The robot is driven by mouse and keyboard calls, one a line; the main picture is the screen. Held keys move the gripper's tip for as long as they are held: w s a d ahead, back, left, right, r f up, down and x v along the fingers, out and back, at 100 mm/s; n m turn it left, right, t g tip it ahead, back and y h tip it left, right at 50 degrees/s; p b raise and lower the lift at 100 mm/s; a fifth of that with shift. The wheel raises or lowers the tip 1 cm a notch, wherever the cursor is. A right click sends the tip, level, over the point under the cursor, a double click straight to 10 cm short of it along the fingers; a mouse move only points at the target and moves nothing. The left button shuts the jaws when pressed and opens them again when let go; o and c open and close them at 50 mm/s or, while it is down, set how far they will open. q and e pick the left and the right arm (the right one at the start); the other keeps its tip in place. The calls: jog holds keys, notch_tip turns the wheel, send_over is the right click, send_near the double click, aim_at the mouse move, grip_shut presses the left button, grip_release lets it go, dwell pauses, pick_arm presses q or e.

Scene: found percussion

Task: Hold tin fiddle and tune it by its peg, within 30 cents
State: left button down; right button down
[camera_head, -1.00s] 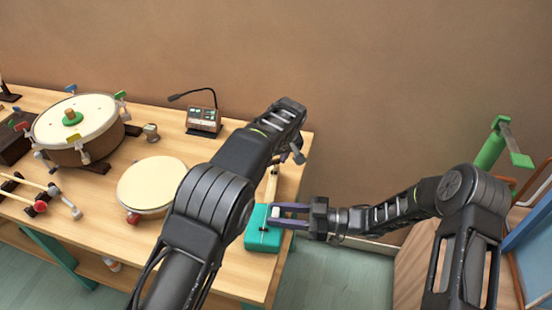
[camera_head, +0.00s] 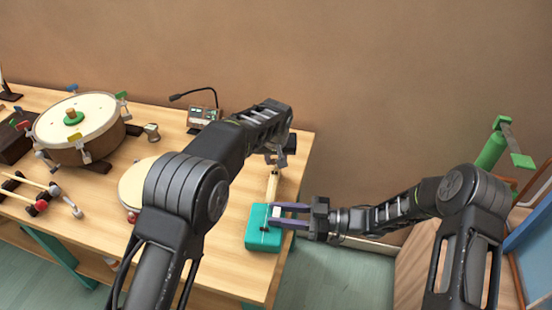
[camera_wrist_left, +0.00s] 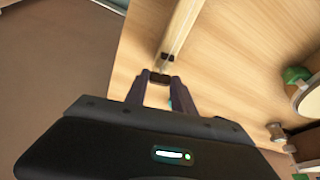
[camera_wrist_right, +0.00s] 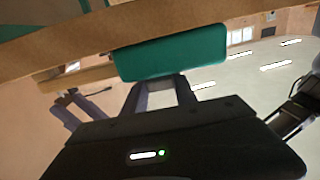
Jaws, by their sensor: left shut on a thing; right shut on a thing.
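The tin fiddle has a teal box body (camera_head: 263,238) at the table's right front edge and a pale wooden neck (camera_head: 272,186) running toward the back. My right gripper (camera_head: 276,215) is shut on the body from the right; the teal body (camera_wrist_right: 172,52) fills the space beyond its fingers in the right wrist view. My left gripper (camera_head: 276,158) is over the neck's far end. In the left wrist view its fingers (camera_wrist_left: 157,82) are closed about a small dark piece, seemingly the peg (camera_wrist_left: 158,78), with the neck (camera_wrist_left: 181,30) beyond. The head view hides the peg's details.
A small device with a gooseneck (camera_head: 204,117) stands at the back of the table. A large drum (camera_head: 78,128), a pale round drum (camera_head: 132,186) and mallets (camera_head: 38,184) lie to the left. A green post (camera_head: 492,152) stands at far right.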

pick_arm(q)
jog(key=c, duration=1)
grip_release()
jog(key=shift+c, duration=0.2)
jog(key=shift+r, duration=0.1)
jog(key=v, duration=1.1)
jog(key=shift+s+r, duration=0.15)
jog(key=shift+r, duration=0.25)
pick_arm(e)
jog(key=c, duration=0.9)
grip_release()
jog(key=shift+d, duration=0.15)
jog(key=s+d, duration=0.2)
jog(key=d, duration=0.9)
jog(key=shift+d, duration=0.3)
